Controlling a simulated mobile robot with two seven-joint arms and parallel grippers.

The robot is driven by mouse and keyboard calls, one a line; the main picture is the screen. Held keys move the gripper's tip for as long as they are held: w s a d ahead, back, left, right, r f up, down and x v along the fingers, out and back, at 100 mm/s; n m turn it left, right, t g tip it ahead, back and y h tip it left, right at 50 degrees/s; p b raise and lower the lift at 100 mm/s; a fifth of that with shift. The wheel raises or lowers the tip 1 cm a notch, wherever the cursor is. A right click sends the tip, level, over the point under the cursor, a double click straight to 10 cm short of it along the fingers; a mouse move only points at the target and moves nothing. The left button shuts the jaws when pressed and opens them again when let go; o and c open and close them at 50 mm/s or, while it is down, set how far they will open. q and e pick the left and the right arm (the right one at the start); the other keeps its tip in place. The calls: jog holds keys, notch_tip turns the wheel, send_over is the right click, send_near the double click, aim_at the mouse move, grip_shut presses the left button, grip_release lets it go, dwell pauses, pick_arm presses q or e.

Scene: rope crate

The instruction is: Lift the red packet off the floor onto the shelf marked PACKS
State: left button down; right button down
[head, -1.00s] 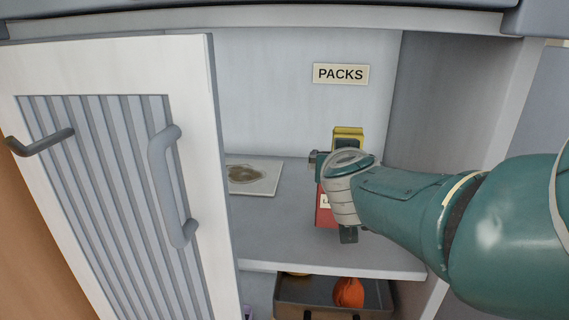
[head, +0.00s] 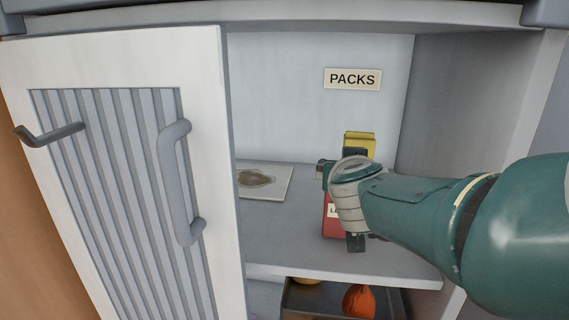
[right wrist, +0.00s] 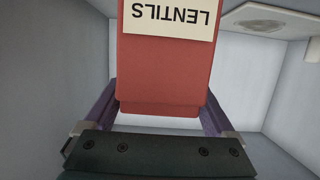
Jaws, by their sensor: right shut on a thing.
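The red packet (head: 331,222) is inside the cabinet at the PACKS shelf (head: 290,240), mostly hidden behind my right gripper (head: 350,205) in the head view. In the right wrist view the red packet (right wrist: 165,75) shows a LENTILS label, upside down in the picture, and sits between the two fingers of my right gripper (right wrist: 160,110), which is shut on it. I cannot tell whether its base touches the shelf. The PACKS sign (head: 352,79) is on the back wall above. My left gripper is not in view.
A yellow packet (head: 360,143) stands behind my right gripper. A pale square plate with a brown patch (head: 262,181) lies on the shelf to the left. The open cabinet door (head: 120,70) fills the left side. Below, a dark tray (head: 318,300) holds an orange item (head: 358,301).

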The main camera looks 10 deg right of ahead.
jog(key=shift+f+b, duration=0.3)
grip_release()
jog(key=p+v, duration=0.7)
jog(key=p, duration=0.2)
jog(key=shift+s+p, duration=0.3)
jog(key=shift+a, duration=0.1)
